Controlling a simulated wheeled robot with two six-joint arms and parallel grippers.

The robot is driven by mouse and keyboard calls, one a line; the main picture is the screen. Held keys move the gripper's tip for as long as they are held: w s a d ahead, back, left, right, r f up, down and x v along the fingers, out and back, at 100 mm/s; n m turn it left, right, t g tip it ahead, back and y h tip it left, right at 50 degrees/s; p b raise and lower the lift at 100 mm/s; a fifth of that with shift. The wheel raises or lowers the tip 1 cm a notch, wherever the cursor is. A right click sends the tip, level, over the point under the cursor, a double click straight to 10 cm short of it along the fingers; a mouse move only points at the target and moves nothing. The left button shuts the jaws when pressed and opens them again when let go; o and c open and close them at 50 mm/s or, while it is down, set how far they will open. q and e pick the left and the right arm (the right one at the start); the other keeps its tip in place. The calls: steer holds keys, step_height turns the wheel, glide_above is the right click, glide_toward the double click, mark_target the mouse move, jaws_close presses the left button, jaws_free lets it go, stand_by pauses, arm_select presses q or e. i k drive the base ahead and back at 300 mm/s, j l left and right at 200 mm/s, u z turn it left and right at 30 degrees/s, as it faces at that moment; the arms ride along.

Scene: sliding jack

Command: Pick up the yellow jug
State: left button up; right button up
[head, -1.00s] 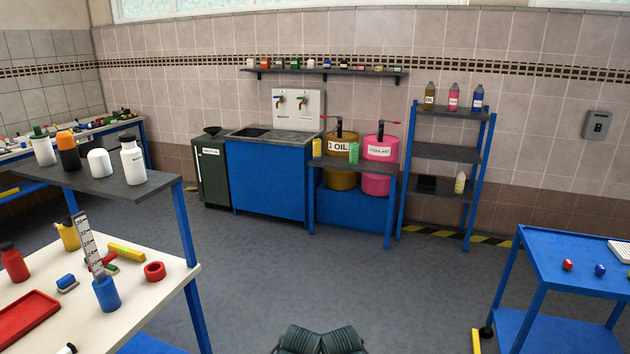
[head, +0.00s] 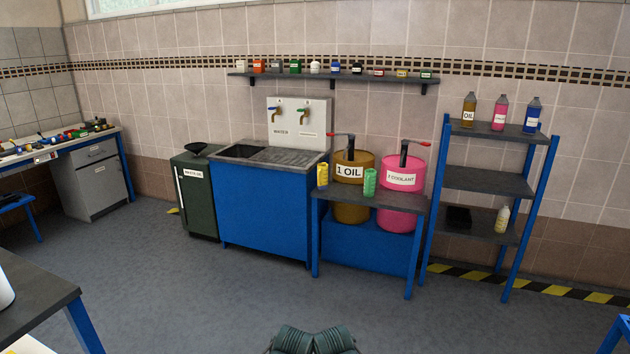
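A small yellow jug (head: 322,174) stands upright on the front left of the grey-topped blue stand (head: 400,199), left of the gold oil drum (head: 351,212). A similar green jug (head: 370,182) stands to its right, in front of the drums. Two dark ribbed parts of my own body show at the bottom centre edge, far from the stand. I make out no gripper fingers in this view, and nothing touches the yellow jug.
A dark tabletop (head: 35,300) is at lower left. The grey floor (head: 200,300) ahead is open.

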mark_target(322, 168)
steer(key=i, duration=2)
steer(key=i+z, duration=0.15)
steer(key=i, duration=0.35)
steer(key=i+j+z, duration=0.1)
steer(key=i, duration=0.35)
steer(key=i+j+z, duration=0.15)
steer(key=i, duration=0.3)
steer(key=i+j+z, duration=0.1)
steer(key=i, duration=0.4)
steer(key=i+j+z, duration=0.15)
steer(key=i+j, duration=0.2)
steer(key=i, duration=0.1)
